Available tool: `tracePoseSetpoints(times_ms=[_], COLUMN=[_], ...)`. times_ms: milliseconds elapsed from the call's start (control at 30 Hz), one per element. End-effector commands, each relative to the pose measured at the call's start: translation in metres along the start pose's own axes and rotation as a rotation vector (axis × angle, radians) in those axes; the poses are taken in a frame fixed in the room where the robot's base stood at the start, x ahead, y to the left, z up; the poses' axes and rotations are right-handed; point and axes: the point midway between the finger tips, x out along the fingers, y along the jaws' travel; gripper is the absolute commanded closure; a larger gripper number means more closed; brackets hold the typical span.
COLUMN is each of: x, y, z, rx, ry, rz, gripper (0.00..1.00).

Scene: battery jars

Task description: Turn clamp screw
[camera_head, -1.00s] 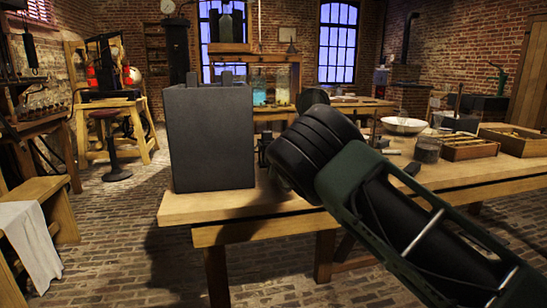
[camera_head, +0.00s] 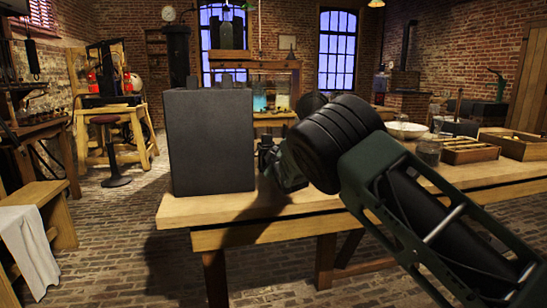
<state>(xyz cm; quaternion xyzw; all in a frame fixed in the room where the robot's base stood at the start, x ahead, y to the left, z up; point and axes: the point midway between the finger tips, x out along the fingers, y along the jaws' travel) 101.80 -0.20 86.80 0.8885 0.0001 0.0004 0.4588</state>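A large dark grey box (camera_head: 210,142) stands upright on the left end of the wooden workbench (camera_head: 225,241), with small posts on its top. My arm comes in from the lower right, and its thick black wrist hides much of the bench behind it. My gripper (camera_head: 272,160) appears as a small dark shape just right of the box, partly behind my wrist. Its fingers are too dark and small to tell whether they are open or shut, or whether they touch the box. I cannot make out a clamp screw.
On the bench's right part are a white bowl (camera_head: 406,130), a glass jar (camera_head: 428,151) and a wooden tray (camera_head: 469,150). A stool (camera_head: 113,150) stands on the brick floor at the left. The bench's front left strip is clear.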

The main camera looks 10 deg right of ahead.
Motion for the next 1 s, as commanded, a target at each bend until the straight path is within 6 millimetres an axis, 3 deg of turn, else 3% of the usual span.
tracePoseSetpoints(times_ms=[167, 200, 267, 667, 1000], x=[0.000, 0.000, 0.000, -0.006, -0.062], y=[-0.001, -0.001, -0.001, -0.001, 0.000], z=[0.002, 0.002, 0.002, 0.000, 0.000], rx=[-0.001, -0.002, -0.002, -0.002, -0.001], ry=[-0.004, -0.004, -0.004, -0.002, -0.003], rz=[-0.002, -0.002, -0.002, -0.002, -0.003], gripper=[0.92, 0.61, 0.47, 0.47, 0.47])
